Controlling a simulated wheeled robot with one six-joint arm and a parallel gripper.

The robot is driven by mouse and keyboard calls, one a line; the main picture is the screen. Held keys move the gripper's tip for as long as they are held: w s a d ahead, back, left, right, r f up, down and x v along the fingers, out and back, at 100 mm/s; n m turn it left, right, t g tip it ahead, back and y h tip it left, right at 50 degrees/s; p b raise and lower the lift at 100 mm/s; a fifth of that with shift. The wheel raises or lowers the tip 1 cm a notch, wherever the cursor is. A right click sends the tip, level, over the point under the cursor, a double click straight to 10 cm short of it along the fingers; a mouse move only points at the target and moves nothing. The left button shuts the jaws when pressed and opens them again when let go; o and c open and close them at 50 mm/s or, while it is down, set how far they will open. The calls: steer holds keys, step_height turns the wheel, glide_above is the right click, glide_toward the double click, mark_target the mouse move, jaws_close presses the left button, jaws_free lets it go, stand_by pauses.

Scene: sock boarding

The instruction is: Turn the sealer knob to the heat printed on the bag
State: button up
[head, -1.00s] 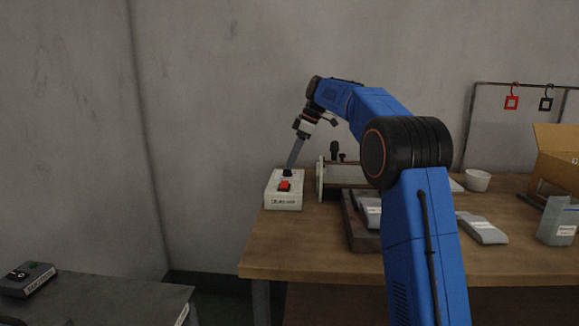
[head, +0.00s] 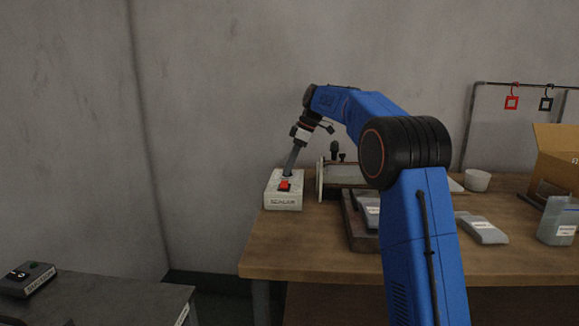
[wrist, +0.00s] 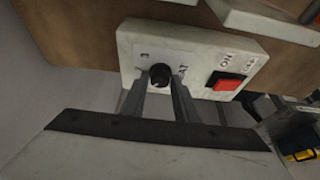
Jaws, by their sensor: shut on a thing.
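The sealer's white control box (head: 284,204) stands at the left end of the wooden table, and it also fills the middle of the wrist view (wrist: 135,35). Its round black knob (wrist: 160,74) sits left of a red switch (wrist: 227,84). The red switch also shows in the head view (head: 285,186). My gripper (head: 288,173) reaches down onto the box from above. In the wrist view my gripper (wrist: 161,82) has one finger on each side of the knob and is shut on it. The dial marks around the knob are partly hidden and too small to read.
Grey packs, one of them (head: 482,229) with a white label, lie on the table (head: 300,250) right of the box. A white cup (head: 477,180) and a cardboard box (head: 558,160) stand farther right. A black device (head: 27,279) lies on a lower grey table at left.

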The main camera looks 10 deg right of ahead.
steer(key=shift+m, duration=0.3)
steer(key=m+t, duration=0.1)
steer(key=m, duration=0.2)
steer(key=shift+s+a+h, duration=0.15)
steer(key=shift+h, duration=0.15)
steer(key=m, duration=0.2)
steer(key=m+t+h, duration=0.1)
steer(key=m, duration=0.2)
steer(key=shift+s+a+t, duration=0.1)
steer(key=shift+t, duration=0.2)
steer(key=m+h, duration=0.1)
steer(key=m, duration=0.1)
steer(key=m+h, duration=0.1)
steer(key=m, duration=0.1)
steer(key=shift+a+t, duration=0.15)
steer(key=shift+t, duration=0.15)
steer(key=m+h, duration=0.1)
steer(key=m, duration=0.4)
steer(key=shift+a+h, duration=0.1)
steer(key=shift+h, duration=0.3)
steer(key=shift+m, duration=0.3)
steer(key=o, duration=1)
steer(key=shift+o, duration=0.2)
